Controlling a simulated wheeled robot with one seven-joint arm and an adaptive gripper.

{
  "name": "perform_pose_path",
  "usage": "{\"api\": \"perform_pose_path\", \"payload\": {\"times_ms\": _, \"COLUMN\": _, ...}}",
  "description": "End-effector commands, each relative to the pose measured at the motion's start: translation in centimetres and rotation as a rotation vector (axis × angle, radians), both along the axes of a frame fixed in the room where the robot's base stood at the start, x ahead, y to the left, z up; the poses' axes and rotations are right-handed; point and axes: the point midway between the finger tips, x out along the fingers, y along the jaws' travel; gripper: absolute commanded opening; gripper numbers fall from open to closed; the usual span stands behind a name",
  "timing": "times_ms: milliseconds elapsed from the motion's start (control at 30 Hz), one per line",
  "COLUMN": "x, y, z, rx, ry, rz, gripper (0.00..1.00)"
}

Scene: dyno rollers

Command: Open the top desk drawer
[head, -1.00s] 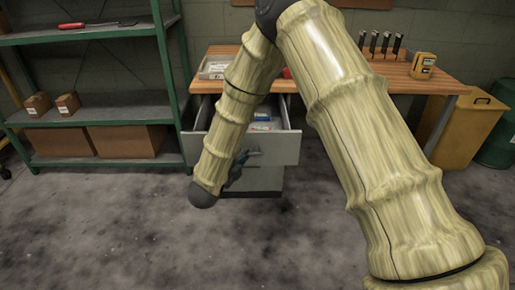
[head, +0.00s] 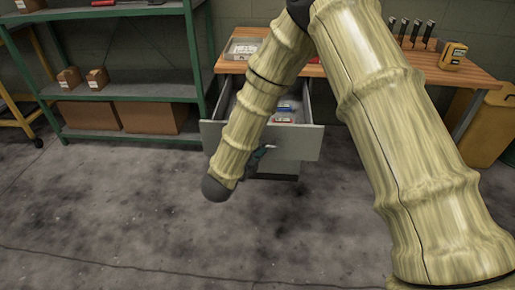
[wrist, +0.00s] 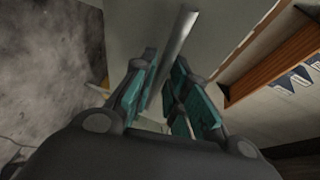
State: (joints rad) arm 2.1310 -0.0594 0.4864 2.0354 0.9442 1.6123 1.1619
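The top desk drawer (head: 305,143) is pulled well out from under the wooden desk in the head view. Its grey front stands away from the desk and several small items show inside. My gripper (head: 260,157) is at the drawer front, partly hidden by my own arm. In the wrist view, my gripper's teal-padded fingers (wrist: 166,62) sit on either side of the silver bar handle (wrist: 180,38) and look closed on it. The drawer's front panel (wrist: 225,35) fills the view beyond the fingers.
The desk top (head: 465,72) carries a tray (head: 243,48) and a yellow device (head: 453,55). A green shelf rack (head: 120,90) with boxes stands left of the desk. A yellow bin (head: 490,125) stands at the right. The floor in front is clear.

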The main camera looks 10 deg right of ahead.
Motion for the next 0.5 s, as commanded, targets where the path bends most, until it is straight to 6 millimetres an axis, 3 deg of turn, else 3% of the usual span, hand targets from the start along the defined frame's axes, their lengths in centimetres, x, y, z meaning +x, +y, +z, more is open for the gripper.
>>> {"api": "perform_pose_path", "payload": {"times_ms": 500, "x": -0.70, "y": 0.48, "z": 0.16, "rx": -0.001, "ry": 0.001, "rz": -0.002, "gripper": 0.32}}
